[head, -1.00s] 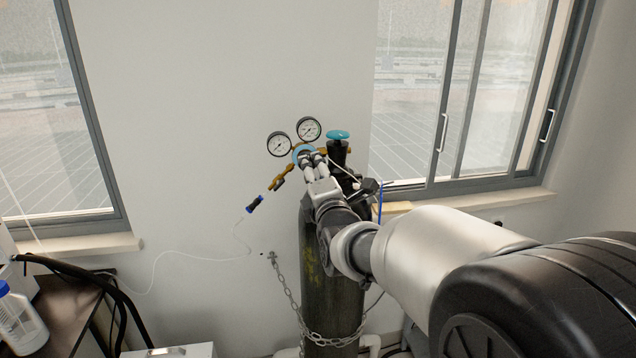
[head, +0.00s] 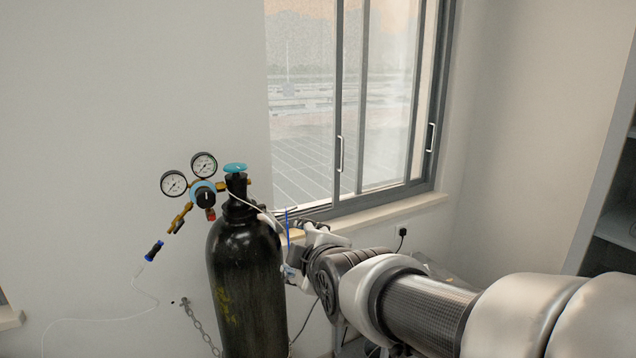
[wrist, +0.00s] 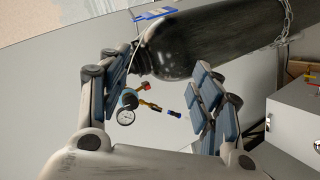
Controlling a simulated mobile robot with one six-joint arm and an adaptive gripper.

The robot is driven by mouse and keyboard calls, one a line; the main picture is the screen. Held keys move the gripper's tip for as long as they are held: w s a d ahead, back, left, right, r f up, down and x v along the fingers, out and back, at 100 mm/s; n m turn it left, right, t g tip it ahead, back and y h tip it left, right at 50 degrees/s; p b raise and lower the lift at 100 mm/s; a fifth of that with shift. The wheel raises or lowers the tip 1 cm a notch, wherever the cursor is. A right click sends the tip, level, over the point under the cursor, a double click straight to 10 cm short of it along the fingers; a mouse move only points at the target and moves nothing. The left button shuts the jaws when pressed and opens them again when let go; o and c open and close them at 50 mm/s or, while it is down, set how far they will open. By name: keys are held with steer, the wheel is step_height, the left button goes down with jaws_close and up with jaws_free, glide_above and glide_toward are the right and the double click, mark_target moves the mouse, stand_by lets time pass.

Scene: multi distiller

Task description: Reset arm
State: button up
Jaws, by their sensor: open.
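My gripper shows large in the wrist view (wrist: 165,95), with its two padded fingers spread wide and nothing between them. The black gas cylinder (wrist: 195,45) and its regulator with a gauge (wrist: 126,117) show beyond the fingers, apart from them. In the head view my arm comes in from the right and its end lies just right of the cylinder (head: 245,275). The fingers are mostly hidden there. The regulator gauges (head: 190,178) and the cyan valve knob (head: 235,168) are clear of my arm.
A thin tube with a blue connector (head: 154,251) hangs left of the cylinder. A chain (head: 199,325) runs from the wall toward the cylinder. The window (head: 350,110) and its sill (head: 400,212) stand behind my arm. A grey box (wrist: 295,115) is at the right in the wrist view.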

steer(key=s+d+f+m+g+h, duration=0.1)
steer(key=s+d+f+m+g, duration=0.1)
steer(key=s+d+m, duration=0.3)
steer(key=s+d+f+m+g+h, duration=0.2)
steer(key=s+d+f+m, duration=0.3)
steer(key=s, duration=0.9)
steer(key=s+d+f+m+g+h, duration=0.1)
steer(key=s+d+f+m+g, duration=0.2)
steer(key=s+d+m, duration=0.4)
steer(key=s+d+f, duration=0.1)
steer(key=s+d, duration=0.1)
steer(key=s, duration=0.1)
steer(key=shift+s+g+h, duration=0.2)
steer(key=shift+g+h, duration=0.1)
steer(key=shift+w+a, duration=0.1)
steer(key=shift+c, duration=0.5)
